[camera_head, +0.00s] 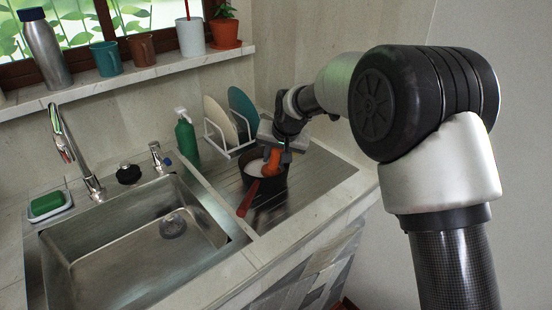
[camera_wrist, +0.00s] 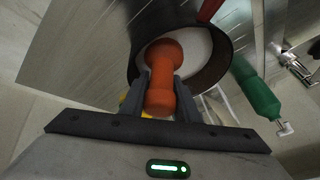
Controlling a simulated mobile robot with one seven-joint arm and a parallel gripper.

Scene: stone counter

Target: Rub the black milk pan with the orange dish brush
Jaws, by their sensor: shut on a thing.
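The black milk pan (camera_head: 268,189) stands on the metal drainboard right of the sink, its red handle (camera_head: 247,199) pointing toward the front. In the wrist view, the pan's dark wall (camera_wrist: 238,62) curves around a pale inside. My gripper (camera_head: 283,150) is above the pan, shut on the orange dish brush (camera_head: 272,161). In the wrist view, the brush (camera_wrist: 161,70) sits between the two fingers, its far end over the pan opening. I cannot tell whether the brush touches the pan; its bristles are not clearly visible.
A dish rack with a cream plate (camera_head: 220,121) and a teal plate (camera_head: 243,108) stands close behind the pan. A green bottle (camera_head: 187,138) is left of the rack. The sink (camera_head: 140,245) is empty. A green sponge (camera_head: 46,203) lies far left.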

